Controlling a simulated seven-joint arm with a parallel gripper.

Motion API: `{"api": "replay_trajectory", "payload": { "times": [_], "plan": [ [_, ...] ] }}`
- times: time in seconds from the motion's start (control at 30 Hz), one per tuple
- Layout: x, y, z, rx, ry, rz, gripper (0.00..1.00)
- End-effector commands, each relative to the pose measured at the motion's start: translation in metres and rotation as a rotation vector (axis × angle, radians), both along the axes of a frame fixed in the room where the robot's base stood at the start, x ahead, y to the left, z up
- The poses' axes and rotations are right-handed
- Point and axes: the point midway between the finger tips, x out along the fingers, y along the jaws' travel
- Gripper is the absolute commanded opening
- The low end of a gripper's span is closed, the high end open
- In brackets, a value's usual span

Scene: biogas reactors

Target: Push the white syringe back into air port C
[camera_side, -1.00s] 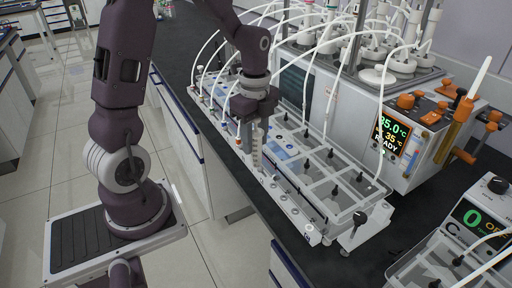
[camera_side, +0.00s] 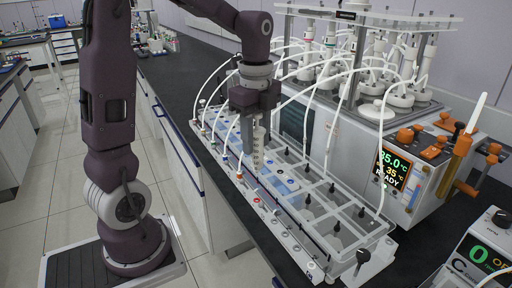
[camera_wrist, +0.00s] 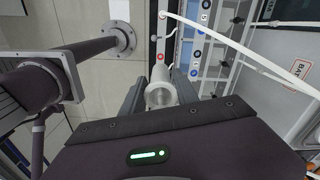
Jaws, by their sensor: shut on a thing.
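My gripper (camera_wrist: 159,94) is shut on the white syringe (camera_wrist: 160,88), with one finger on each side of its barrel. In the side view the syringe (camera_side: 258,150) hangs upright below my gripper (camera_side: 252,135), over the front rail of the tray rack. The front rail (camera_side: 285,237) carries a row of small ports with coloured rings. A red-ringed port (camera_wrist: 160,55) shows just past the syringe in the wrist view. The syringe's tip is hidden in the wrist view. I cannot read which port is C, nor tell whether the tip touches a port.
White tubes (camera_side: 333,125) arch from the rack to the reactor unit behind it. The reactor unit's display (camera_side: 391,168) reads 35.0 °C and READY. Black-topped valves (camera_side: 337,228) stand on the clear tray. A second unit (camera_side: 482,240) sits at the lower right.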

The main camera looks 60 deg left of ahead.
Motion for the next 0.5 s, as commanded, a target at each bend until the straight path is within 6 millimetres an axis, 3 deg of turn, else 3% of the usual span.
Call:
{"api": "replay_trajectory", "payload": {
  "times": [0.5],
  "plan": [
    [0.001, 0.0, 0.013, 0.001, -0.003, 0.0, 0.0]
  ]
}}
